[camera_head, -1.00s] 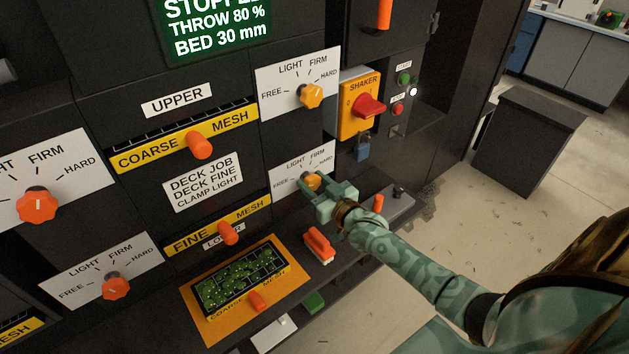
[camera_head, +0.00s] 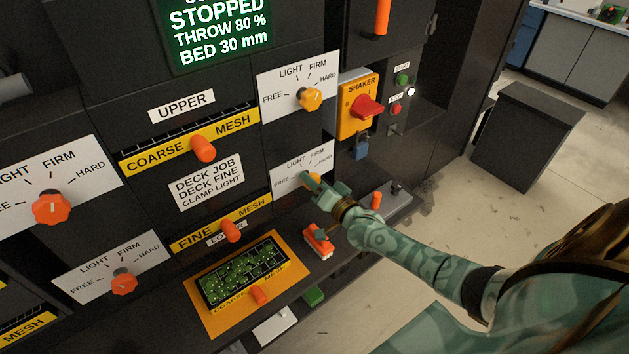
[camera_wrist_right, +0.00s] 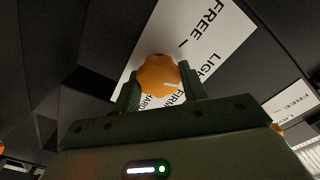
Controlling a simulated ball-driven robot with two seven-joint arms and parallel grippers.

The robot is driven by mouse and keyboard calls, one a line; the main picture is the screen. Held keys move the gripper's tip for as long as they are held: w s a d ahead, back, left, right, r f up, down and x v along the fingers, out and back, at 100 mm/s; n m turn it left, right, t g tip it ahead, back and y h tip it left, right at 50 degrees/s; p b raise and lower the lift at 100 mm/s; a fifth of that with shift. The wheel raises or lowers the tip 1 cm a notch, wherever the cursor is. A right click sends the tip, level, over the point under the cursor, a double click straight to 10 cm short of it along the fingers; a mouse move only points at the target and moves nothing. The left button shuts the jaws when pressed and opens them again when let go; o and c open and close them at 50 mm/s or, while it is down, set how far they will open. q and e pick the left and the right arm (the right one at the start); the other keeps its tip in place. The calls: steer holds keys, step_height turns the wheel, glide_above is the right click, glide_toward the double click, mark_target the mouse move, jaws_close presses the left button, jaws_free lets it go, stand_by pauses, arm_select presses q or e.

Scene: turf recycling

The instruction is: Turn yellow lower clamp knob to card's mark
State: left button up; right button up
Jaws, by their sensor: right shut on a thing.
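The yellow lower clamp knob (camera_head: 316,180) sits on a white dial plate (camera_head: 290,172) marked FREE, LIGHT, FIRM and HARD. My right gripper (camera_head: 318,184) is shut on it and hides part of the dial. In the right wrist view the knob (camera_wrist_right: 160,76) is between my two fingers. Its white pointer line faces the LIGHT-to-FIRM side; the exact mark is hard to tell. The job card (camera_head: 206,181) reads DECK JOB, DECK FINE, CLAMP LIGHT. My left gripper is not in view.
The yellow upper knob (camera_head: 310,98) is above, beside the SHAKER switch (camera_head: 360,106) and a blue padlock (camera_head: 362,150). Below are an orange-handled brush (camera_head: 318,241) and a mesh tray (camera_head: 245,330) on the ledge. Open floor lies to the right.

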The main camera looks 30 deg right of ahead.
steer(key=shift+f+m, duration=0.1)
steer(key=shift+m, duration=0.3)
steer(key=o, duration=1)
steer(key=shift+c, duration=0.2)
steer(key=shift+s, duration=0.1)
steer(key=s+d+p, duration=0.1)
steer(key=s+p, duration=0.1)
steer(key=s, duration=1.4)
steer(key=shift+d, duration=0.2)
steer(key=shift+s, duration=0.1)
